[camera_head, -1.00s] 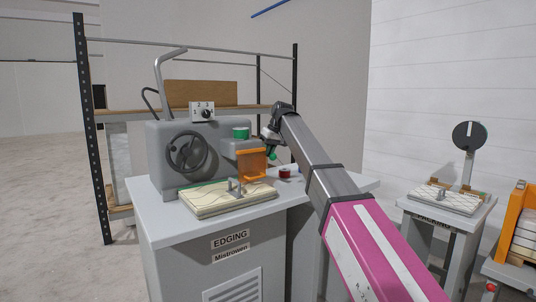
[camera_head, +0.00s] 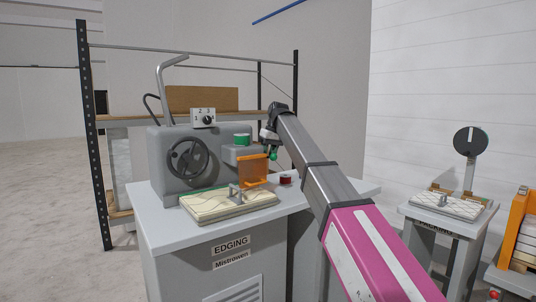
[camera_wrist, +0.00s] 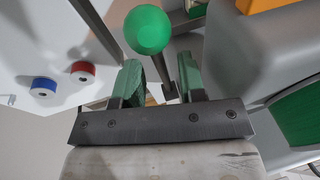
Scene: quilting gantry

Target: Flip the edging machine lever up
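The edging machine (camera_head: 205,160) is a grey unit with a handwheel on a cabinet labelled EDGING. In the wrist view, a lever with a round green knob (camera_wrist: 147,30) is just ahead of my gripper (camera_wrist: 158,70). Its thin dark stem (camera_wrist: 168,90) appears in the gap between my two green fingers, clear of both. The fingers are apart. In the head view, my gripper (camera_head: 269,140) is at the machine's right side, by a small green ball (camera_head: 273,155); its fingers are too small to read there.
An orange guard (camera_head: 253,171) and a quilted pad (camera_head: 228,204) are left of my gripper. Red (camera_head: 286,180) and blue (camera_wrist: 43,87) spools lie on the tabletop. A shelf rack (camera_head: 90,130) stands behind; another station (camera_head: 447,205) is at right.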

